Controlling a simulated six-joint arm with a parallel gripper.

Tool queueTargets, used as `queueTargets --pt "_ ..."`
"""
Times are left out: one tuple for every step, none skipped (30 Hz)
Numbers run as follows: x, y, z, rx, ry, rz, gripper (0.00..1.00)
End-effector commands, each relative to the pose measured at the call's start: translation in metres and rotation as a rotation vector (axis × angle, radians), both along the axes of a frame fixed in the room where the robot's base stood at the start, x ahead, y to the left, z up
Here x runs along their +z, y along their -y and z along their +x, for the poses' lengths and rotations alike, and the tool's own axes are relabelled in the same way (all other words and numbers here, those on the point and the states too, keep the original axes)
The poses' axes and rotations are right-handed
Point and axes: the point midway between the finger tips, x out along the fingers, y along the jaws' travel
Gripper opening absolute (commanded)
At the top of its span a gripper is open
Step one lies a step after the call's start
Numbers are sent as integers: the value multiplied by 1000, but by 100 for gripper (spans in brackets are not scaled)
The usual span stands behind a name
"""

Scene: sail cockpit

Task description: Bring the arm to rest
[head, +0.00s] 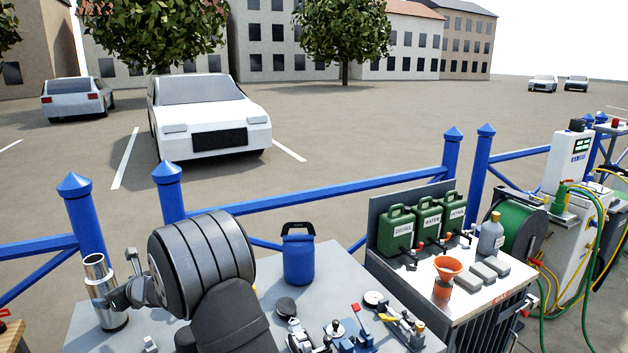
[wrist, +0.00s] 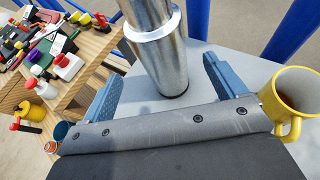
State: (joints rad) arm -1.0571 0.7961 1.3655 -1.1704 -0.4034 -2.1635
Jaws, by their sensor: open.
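My gripper (wrist: 163,75) shows in the wrist view with its two blue fingers spread wide and nothing held. A shiny metal cylinder (wrist: 158,45) stands upright on a grey tabletop (wrist: 215,95), in line with the gap between the fingers, with clear space on both sides of it. In the head view the metal cylinder (head: 103,290) stands at the left of the grey table (head: 325,262). My gripper (head: 128,285) is right beside it there, partly hidden by my large grey arm joint, so the exact gap cannot be told.
A yellow mug (wrist: 292,98) stands right of the gripper. A wooden bench (wrist: 95,45) with bottles and tools is at left. On the table are a blue canister (head: 298,258) and small metal fittings (head: 362,335). A blue railing (head: 320,197) runs behind; green canisters (head: 397,230) stand at right.

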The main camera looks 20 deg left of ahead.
Motion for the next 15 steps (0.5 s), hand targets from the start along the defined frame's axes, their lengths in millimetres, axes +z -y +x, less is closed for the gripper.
queueTargets --pt "-3 -9 1 0 1 2 89" --pt "-5 -14 2 0 1 1 89" --pt "-7 -20 3 1 2 1 89" --pt "-10 -24 3 1 2 1 89" --pt "-11 -29 3 2 2 1 89" --pt "-14 -35 4 2 2 2 89" --pt "-16 -40 4 0 1 1 89" --pt "-17 -44 5 1 2 2 89" --pt "-21 -50 6 1 2 1 89" --pt "-22 -55 6 -1 2 2 89" --pt "-24 -59 7 1 2 2 89" --pt "-27 -65 8 1 2 1 89" --pt "-28 -69 8 0 1 2 89" --pt "-30 -74 9 1 3 2 89" --pt "-33 -79 9 0 2 2 89"
